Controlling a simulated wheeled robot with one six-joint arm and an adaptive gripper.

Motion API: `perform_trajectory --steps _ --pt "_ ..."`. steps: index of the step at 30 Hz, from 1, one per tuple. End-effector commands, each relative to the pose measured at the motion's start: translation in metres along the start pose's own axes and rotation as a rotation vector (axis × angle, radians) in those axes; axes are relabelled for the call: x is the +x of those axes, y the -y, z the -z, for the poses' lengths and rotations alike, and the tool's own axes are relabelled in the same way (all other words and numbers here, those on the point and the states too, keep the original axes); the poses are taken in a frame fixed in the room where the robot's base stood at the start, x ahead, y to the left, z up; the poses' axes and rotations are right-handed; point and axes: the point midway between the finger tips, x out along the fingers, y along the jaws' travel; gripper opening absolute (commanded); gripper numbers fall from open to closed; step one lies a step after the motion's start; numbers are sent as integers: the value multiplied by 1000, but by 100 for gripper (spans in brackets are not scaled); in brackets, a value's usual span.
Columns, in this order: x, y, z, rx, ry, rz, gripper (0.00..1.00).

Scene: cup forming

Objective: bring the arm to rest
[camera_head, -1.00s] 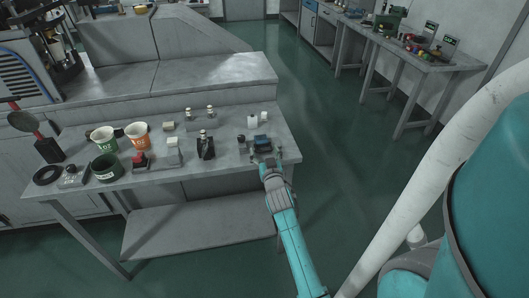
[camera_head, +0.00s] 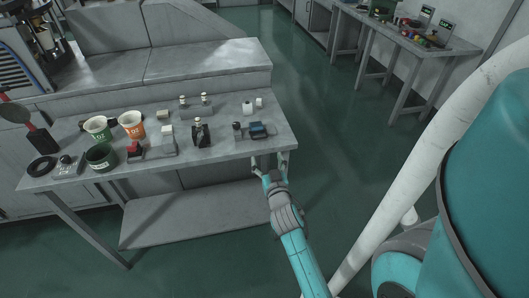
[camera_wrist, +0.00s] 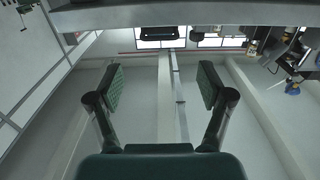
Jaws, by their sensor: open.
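My gripper (camera_head: 269,163) is at the front edge of the grey table (camera_head: 225,157) in the head view, near its right end. Its fingers are spread apart with nothing between them. In the wrist view my gripper (camera_wrist: 160,88) also shows two green-padded fingers, wide apart and empty. My teal forearm runs from it toward the bottom of the head view. A dark blue-topped device (camera_head: 258,130) sits on the table just beyond the fingers, apart from them.
Left on the table stand a green-and-white cup (camera_head: 97,128), an orange cup (camera_head: 132,124), a dark green bowl (camera_head: 101,157) and a black ring (camera_head: 42,169). A small bottle on a black stand (camera_head: 200,133) is mid-table. Open green floor (camera_head: 340,150) lies right of the table.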

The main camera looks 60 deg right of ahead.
Motion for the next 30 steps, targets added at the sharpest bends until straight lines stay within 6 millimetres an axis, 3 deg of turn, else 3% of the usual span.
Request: perform_trajectory --steps 6,25,30 --pt "-10 0 0 -1 0 0 79" --pt "-12 1 -1 -1 2 4 79" --pt "-43 25 -15 -5 26 70 79"
